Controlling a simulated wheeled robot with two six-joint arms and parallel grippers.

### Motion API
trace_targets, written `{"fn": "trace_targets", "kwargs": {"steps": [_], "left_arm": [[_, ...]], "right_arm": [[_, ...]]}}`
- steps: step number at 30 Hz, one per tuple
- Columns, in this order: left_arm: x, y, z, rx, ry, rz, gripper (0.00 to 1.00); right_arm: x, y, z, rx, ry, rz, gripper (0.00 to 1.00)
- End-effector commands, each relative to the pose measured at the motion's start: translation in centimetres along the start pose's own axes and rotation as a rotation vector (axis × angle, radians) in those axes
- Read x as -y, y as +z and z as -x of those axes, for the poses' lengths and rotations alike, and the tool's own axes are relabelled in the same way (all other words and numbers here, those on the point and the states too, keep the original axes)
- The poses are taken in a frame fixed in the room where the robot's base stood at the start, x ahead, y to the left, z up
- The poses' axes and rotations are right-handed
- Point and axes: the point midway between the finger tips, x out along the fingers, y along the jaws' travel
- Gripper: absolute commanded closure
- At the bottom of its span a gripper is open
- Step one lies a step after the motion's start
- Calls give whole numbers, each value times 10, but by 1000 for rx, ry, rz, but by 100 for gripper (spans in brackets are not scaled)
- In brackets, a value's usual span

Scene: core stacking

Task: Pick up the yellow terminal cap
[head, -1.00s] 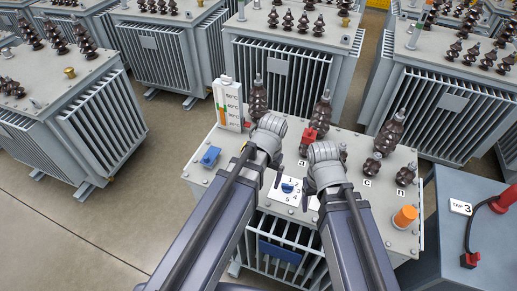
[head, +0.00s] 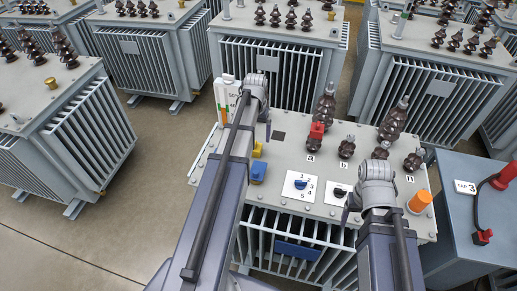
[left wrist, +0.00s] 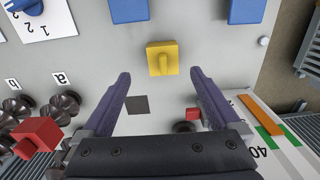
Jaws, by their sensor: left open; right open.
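The yellow terminal cap (head: 257,150) lies on the grey transformer lid (head: 300,208), just right of my left arm in the head view. In the left wrist view the yellow cap (left wrist: 162,60) is a small block with a raised grip, ahead of and between the fingertips. My left gripper (left wrist: 160,74) is open and empty, its purple-grey fingers on either side and the cap apart from them. In the head view its fingers are hidden behind my arm. My right gripper (head: 348,212) is over the front right of the lid, mostly hidden by its wrist.
A blue block (head: 259,171) lies in front of the cap; the left wrist view shows two blue blocks. Brown bushings, one with a red cap (head: 317,130), stand to the right. A temperature gauge (head: 225,98) stands at the back left. An orange cap (head: 419,201) is front right.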

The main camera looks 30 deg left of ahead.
Motion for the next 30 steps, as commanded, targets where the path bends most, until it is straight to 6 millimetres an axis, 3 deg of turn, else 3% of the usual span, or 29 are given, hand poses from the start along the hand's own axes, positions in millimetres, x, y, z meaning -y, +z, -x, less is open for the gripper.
{"fn": "trace_targets", "kwargs": {"steps": [7, 17, 30], "left_arm": [[0, 0, -25, 0, 0, 0, 4], [1, 1, -32, 0, 0, 0, 4], [4, 4, -78, 0, 0, 0, 4]], "right_arm": [[2, -1, -25, 0, 0, 0, 28], [3, -2, -32, 0, 0, 0, 28], [7, -4, -77, 0, 0, 0, 28]]}}
